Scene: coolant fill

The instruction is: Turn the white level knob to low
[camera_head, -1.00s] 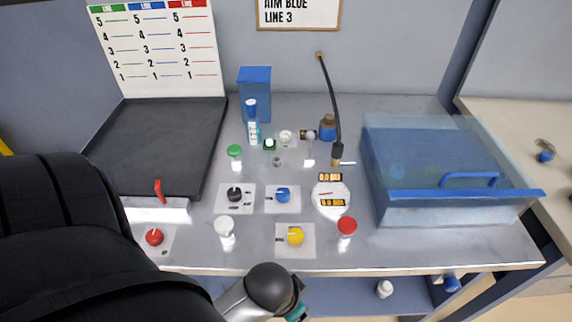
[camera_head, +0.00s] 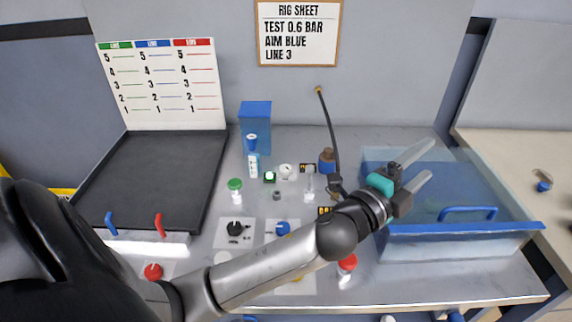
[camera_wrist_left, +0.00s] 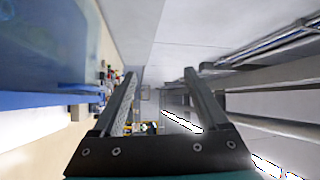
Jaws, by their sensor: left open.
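No knob is clearly readable as the white level knob. A small white round piece (camera_head: 285,171) stands at the back middle of the bench, too small to tell as knob or gauge. A white cap (camera_head: 222,259) shows partly behind my arm at the front. A black knob (camera_head: 235,228) and a blue knob (camera_head: 283,228) sit on pale plates. My left gripper (camera_head: 424,162) is open and empty over the clear blue bin, well right of these pieces. Its two spread fingers also show in the left wrist view (camera_wrist_left: 160,80). My right gripper is out of view.
The blue bin (camera_head: 440,246) with a handle takes the right of the bench. A black hose (camera_head: 328,130) hangs behind the middle. A blue box (camera_head: 255,117) and a dark tray (camera_head: 160,175) stand left. My left arm covers the front middle.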

